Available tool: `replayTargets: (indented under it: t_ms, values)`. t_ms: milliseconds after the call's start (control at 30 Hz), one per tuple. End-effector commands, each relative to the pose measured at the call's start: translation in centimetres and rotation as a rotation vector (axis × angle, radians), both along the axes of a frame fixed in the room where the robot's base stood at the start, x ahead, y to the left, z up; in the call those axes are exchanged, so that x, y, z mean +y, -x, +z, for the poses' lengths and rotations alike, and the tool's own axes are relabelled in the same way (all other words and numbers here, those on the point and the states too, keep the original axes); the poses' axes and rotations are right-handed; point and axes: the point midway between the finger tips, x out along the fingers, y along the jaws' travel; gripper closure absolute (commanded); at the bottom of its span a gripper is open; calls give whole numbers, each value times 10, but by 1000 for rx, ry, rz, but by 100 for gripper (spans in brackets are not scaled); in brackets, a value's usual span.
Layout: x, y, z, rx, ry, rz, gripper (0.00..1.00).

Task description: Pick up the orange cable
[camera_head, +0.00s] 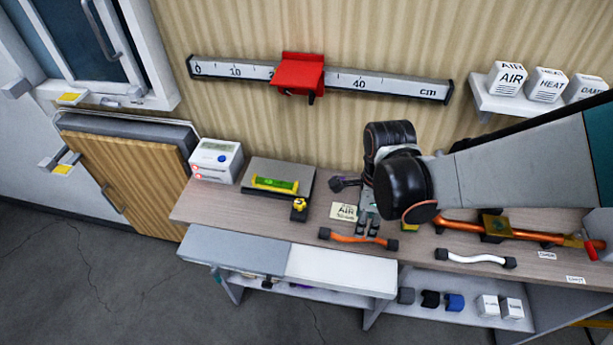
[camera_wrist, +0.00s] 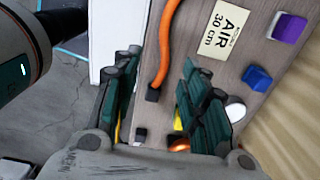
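The orange cable (camera_head: 344,238) lies on the workbench near its front edge, slightly curved, with a dark plug at each end. The fingers are apart and I see no grip on the cable. I cannot tell the exact height of the fingertips above the bench.
A white cable (camera_head: 474,257) lies to the right, in front of a copper pipe (camera_head: 515,233). An "AIR 30 cm" card (camera_wrist: 226,32) lies beside the orange cable.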

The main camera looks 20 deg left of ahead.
Motion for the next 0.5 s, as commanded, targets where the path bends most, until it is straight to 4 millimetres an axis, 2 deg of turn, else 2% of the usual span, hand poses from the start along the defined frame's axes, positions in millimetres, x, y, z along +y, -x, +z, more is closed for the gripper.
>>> replayTargets:
  t_ms: [33, 100, 367, 500]
  values:
    - [2, -1, -12, 0, 0, 2, 60]
    - [2, -1, -21, 0, 0, 2, 60]
    - [1, -2, -34, 0, 0, 0, 60]
    - [2, -4, -50, 0, 0, 0, 60]
